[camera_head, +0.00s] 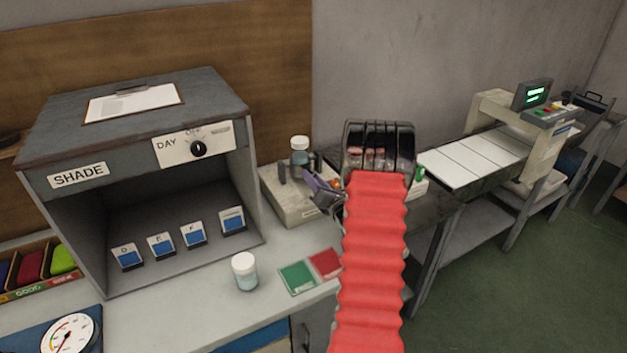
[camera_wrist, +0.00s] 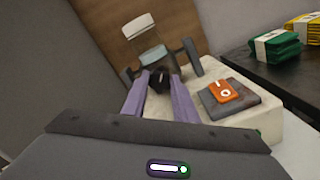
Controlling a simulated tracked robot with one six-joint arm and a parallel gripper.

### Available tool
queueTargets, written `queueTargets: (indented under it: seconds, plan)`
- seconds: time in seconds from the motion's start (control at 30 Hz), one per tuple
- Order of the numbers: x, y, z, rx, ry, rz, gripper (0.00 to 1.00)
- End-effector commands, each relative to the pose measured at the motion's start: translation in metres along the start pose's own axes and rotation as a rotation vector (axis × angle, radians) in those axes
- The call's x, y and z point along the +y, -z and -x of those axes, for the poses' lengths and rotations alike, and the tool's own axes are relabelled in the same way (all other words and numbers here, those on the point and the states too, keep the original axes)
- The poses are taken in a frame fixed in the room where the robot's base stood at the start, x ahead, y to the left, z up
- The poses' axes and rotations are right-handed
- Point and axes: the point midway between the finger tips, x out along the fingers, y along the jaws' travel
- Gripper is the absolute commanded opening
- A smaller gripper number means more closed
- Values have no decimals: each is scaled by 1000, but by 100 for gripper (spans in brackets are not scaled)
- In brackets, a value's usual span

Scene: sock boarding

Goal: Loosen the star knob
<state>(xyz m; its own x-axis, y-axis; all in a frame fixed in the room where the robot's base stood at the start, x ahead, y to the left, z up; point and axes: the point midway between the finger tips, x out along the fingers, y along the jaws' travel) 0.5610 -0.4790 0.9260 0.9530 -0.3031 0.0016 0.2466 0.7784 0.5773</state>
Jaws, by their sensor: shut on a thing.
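The star knob (camera_wrist: 159,80) is a small dark knob between my purple fingertips in the wrist view, in front of a clear jar with a white lid (camera_wrist: 138,25). My gripper (camera_wrist: 158,86) is shut on the knob. The jar stands between two dark upright posts (camera_wrist: 192,56) on a cream box-like base (camera_wrist: 275,118). In the head view my gripper (camera_head: 318,186) reaches to the base (camera_head: 290,207) from its right side. The knob cannot be made out there, and its exact shape is mostly hidden by the fingers.
A grey shade booth (camera_head: 140,85) stands left of the base. A lidded jar (camera_head: 244,271) and green and red cards (camera_head: 297,278) lie in front. Folded green stacks (camera_wrist: 273,47) sit on the dark surface behind.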

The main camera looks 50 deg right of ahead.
Motion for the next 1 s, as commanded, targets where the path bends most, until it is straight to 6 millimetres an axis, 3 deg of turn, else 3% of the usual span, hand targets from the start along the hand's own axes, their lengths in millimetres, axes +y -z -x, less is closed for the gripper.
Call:
queueTargets:
  seconds: [0.5, 1.0]
  plan:
    - [0, 4, 0, 8, -2, 389, 4]
    - [0, 4, 0, 8, -1, 460, 4]
